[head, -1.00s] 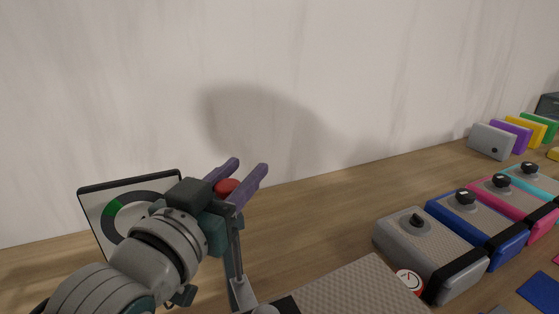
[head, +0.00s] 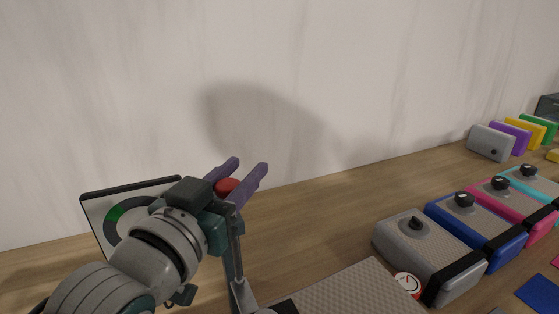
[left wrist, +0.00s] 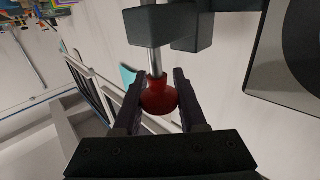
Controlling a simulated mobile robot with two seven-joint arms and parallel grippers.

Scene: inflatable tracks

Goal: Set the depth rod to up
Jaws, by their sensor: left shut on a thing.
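The depth rod shows in the left wrist view as a metal shaft (left wrist: 155,58) with a red knob (left wrist: 158,96) at its end. The red knob also shows in the head view (head: 227,186). My left gripper (head: 241,172) has purple fingers, one on each side of the red knob, and is shut on it. In the left wrist view the dark fingers (left wrist: 158,88) flank the knob, and the shaft runs into a dark block (left wrist: 153,26). My left wrist hides part of the rod's mount in the head view. My right gripper is not in view.
A panel with a dial and green segment (head: 115,212) stands behind my left arm. A textured grey pad (head: 350,292) lies in front. Grey (head: 425,250), blue (head: 475,228) and pink (head: 510,200) boxes with black knobs stand at right. The wooden table's middle is clear.

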